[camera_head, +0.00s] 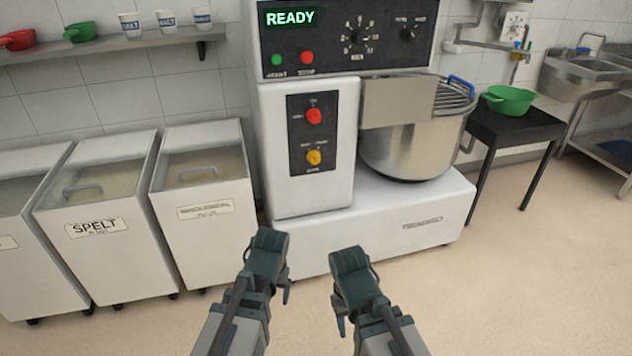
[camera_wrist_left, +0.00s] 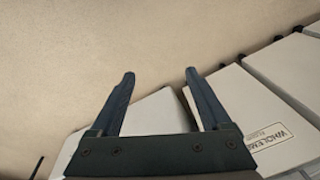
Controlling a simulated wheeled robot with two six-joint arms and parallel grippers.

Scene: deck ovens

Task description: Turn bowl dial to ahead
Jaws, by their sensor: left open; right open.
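The mixer's front carries a dark panel with a red dial (camera_head: 314,116) above a yellow dial (camera_head: 314,157). Their small labels are too blurred to tell surely which is the bowl dial or where each points. A larger round dial (camera_head: 356,38) and a small black knob (camera_head: 408,34) sit on the upper panel. The steel bowl (camera_head: 412,140) is at the mixer's right. My left gripper (camera_head: 268,252) and right gripper (camera_head: 350,270) are low in front of the mixer base, apart from the dials. In the left wrist view my left gripper (camera_wrist_left: 160,75) is open and empty.
The display (camera_head: 290,18) reads READY, above a green and a red button. Flour bins (camera_head: 105,220) stand left of the mixer, one labelled SPELT. A black table (camera_head: 520,125) with a green bowl stands right. The floor (camera_head: 520,270) at front right is clear.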

